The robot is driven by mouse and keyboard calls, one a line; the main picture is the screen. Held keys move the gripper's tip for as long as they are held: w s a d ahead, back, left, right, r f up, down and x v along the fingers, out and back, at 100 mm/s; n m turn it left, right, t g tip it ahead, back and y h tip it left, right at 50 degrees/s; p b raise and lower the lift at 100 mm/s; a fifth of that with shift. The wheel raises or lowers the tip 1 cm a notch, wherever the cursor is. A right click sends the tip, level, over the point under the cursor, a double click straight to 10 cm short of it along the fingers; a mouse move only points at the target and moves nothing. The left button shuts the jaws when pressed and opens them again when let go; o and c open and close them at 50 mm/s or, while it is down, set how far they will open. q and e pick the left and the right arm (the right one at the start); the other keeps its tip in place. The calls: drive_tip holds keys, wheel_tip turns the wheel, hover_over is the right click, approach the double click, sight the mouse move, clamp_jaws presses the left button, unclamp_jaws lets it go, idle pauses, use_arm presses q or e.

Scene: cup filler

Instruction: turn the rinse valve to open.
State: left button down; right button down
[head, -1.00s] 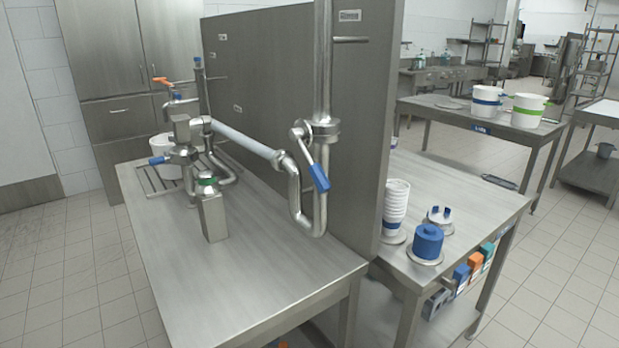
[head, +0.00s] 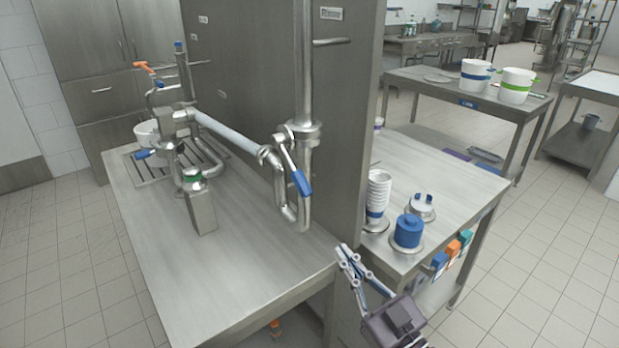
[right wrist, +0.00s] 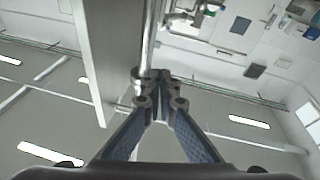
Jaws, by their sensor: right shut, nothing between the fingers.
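The rinse valve has a blue-gripped lever (head: 301,182) on a steel pipe beside the upright panel. Its lever slants down to the right from the pipe joint (head: 303,129). A small plate (head: 331,13) above it seems to read "Rinse". My right gripper (head: 345,254) is low at the front of the panel, below and right of the lever and apart from it. It is shut and empty. In the right wrist view its fingertips (right wrist: 159,80) meet, with a steel pipe (right wrist: 149,38) beyond them. My left gripper is not in view.
The left steel table (head: 250,270) carries other pipes and another blue-handled valve (head: 146,154). The panel (head: 345,120) divides it from the right table, where stacked white cups (head: 378,190) and a blue cylinder (head: 407,232) stand close to my right gripper.

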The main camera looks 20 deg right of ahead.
drive_tip(key=s+a+r+n+t+y, duration=0.1)
drive_tip(key=s+a+r+t+y, duration=0.15)
drive_tip(key=r, duration=0.75)
wheel_tip(320, 180, up, 5)
drive_tip(key=p, duration=0.5)
hover_over(311, 191)
drive_tip(key=s, duration=0.4)
drive_tip(key=shift+g+h, duration=0.25)
drive_tip(key=shift+g, duration=0.2)
drive_tip(key=shift+w+a+f+p, duration=0.15)
drive_tip(key=shift+w+f, duration=0.4)
drive_tip(key=shift+f, duration=0.35)
drive_tip(key=shift+w+a+f+p, duration=0.15)
drive_tip(key=shift+w+f, duration=0.4)
drive_tip(key=shift+f, duration=0.35)
drive_tip(key=f+t+b, duration=0.1)
drive_tip(key=b, duration=0.2)
drive_tip(key=shift+w+f, duration=0.15)
drive_tip(key=shift+w, duration=0.05)
drive_tip(key=w+a+f+t+b, duration=0.2)
drive_tip(key=w+f+b, duration=0.3)
drive_tip(key=b, duration=0.7)
drive_tip(key=shift+w+a+f+b, duration=0.3)
drive_tip(key=shift+w+b, duration=0.1)
drive_tip(key=shift+w, duration=0.75)
